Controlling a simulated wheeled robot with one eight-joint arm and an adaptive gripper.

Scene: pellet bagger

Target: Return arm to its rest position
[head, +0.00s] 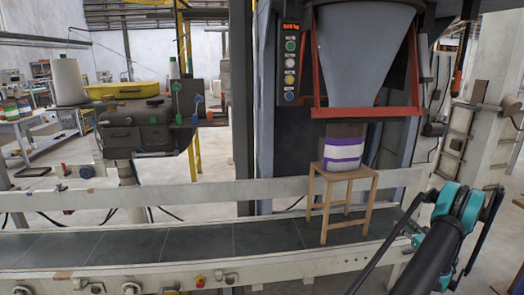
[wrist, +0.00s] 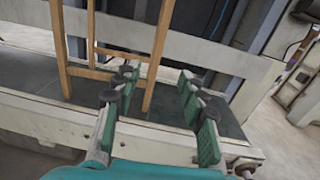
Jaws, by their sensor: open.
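My gripper (wrist: 158,95) is open in the wrist view, its green and black fingers apart with nothing between them. The fingers point toward the conveyor and overlap the legs of a wooden stool (wrist: 130,57) in the picture; I see no clear contact. In the head view my arm reaches in from the lower right, and its teal end is to the right of the stool (head: 342,174). The fingertips are hard to make out there. A white bag with purple bands (head: 343,150) stands upright on the stool, under the hopper.
The conveyor belt (head: 180,241) runs across the front, with a pale rail (head: 150,194) behind it. The hopper (head: 362,60) hangs in a red frame (head: 366,112) above the bag. A button panel (head: 290,65) is to its left. A sewing machine (head: 140,125) stands at the left.

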